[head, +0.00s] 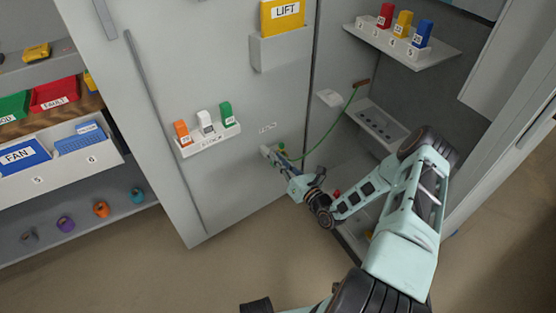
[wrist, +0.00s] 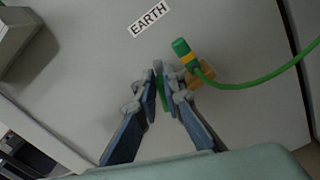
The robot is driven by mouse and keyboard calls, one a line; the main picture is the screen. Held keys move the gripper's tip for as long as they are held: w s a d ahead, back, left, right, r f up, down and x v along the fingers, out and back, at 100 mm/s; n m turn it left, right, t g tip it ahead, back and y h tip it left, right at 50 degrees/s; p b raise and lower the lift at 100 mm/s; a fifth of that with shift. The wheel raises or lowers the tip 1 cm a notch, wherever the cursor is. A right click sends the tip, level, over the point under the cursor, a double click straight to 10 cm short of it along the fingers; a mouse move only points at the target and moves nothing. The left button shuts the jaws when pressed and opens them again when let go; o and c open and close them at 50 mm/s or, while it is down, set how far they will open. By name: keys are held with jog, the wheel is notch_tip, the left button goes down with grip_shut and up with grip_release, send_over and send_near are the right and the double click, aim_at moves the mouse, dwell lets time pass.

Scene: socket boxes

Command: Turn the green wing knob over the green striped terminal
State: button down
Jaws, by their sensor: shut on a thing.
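My gripper (wrist: 164,72) is at the grey cabinet panel, with its fingers close together. A green piece, apparently the green wing knob (wrist: 161,92), shows between the fingers, mostly hidden by them. Just right of the fingertips in the wrist view is a green and yellow striped end (wrist: 184,54), apparently at the terminal, with a green cable (wrist: 262,78) running off to the right. In the head view my gripper (head: 281,164) reaches the panel below a small green part (head: 282,147); the knob itself cannot be made out there.
An EARTH label (wrist: 150,19) is above the fingertips. A tan block (wrist: 205,76) sits behind the cable end. The green cable (head: 332,137) loops to a brown piece (head: 361,83) at the open cabinet. A holder with tagged blocks (head: 209,140) is left on the panel.

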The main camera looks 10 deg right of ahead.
jog(key=shift+d+f+m, duration=0.1)
jog(key=shift+m, duration=0.7)
jog(key=c, duration=2)
grip_release()
jog(key=shift+c, duration=0.2)
